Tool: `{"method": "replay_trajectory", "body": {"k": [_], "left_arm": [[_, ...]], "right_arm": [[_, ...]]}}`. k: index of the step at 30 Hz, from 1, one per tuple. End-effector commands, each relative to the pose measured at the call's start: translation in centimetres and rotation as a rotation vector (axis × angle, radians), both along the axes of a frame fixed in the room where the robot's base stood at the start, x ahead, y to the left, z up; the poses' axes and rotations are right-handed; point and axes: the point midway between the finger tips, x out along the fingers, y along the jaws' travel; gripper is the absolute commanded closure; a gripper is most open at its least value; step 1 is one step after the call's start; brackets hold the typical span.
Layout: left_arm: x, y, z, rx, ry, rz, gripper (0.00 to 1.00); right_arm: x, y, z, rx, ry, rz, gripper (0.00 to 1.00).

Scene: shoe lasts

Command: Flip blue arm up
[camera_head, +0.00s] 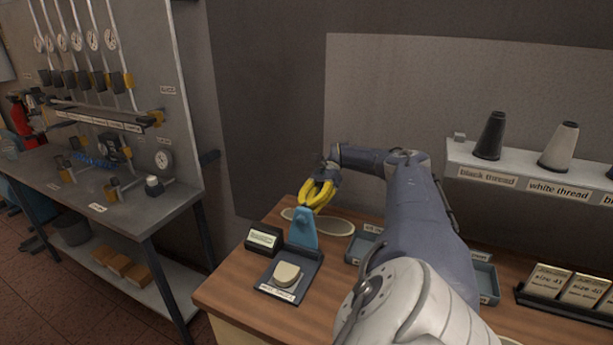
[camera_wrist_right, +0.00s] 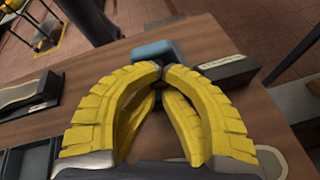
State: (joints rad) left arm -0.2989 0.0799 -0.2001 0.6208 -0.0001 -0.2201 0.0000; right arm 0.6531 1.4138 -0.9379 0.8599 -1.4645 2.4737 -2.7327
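The blue arm (camera_head: 302,230) stands roughly upright at the back of a small dark device (camera_head: 308,268) at the table's left. My right gripper (camera_head: 312,195), with yellow fingers, is at the top of the blue arm. In the right wrist view the fingertips (camera_wrist_right: 165,74) come together right beside the blue arm's end (camera_wrist_right: 158,48). The fingers look shut; I cannot tell whether any of the blue arm is pinched between them. My left gripper is not in view.
A small display box (camera_head: 263,239) stands left of the blue arm, and a pale rounded piece (camera_head: 287,273) lies on the device. Grey trays (camera_head: 486,278) sit to the right, partly behind my right arm. A shelf with thread cones (camera_head: 490,137) is on the wall.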

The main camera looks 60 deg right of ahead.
Motion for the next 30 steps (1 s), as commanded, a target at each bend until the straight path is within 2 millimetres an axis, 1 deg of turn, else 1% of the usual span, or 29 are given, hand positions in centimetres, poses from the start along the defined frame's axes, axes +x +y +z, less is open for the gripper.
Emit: {"method": "replay_trajectory", "body": {"k": [5,6,15,24,26,30], "left_arm": [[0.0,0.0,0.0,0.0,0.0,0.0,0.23],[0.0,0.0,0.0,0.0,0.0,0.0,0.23],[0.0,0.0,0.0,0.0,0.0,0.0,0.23],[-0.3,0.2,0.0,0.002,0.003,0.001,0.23],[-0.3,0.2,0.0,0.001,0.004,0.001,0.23],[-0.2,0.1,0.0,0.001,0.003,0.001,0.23]], "right_arm": [[0.0,0.0,-0.2,-0.003,0.002,0.002,1.0],[0.0,0.0,-0.2,-0.003,0.002,0.002,0.92],[0.0,0.1,-0.2,-0.002,0.003,0.002,0.58],[0.0,0.0,0.2,-0.001,0.002,0.002,0.58],[0.0,0.0,0.6,-0.001,0.001,0.002,0.58],[0.0,0.0,2.5,-0.002,0.0,0.002,0.58]]}}
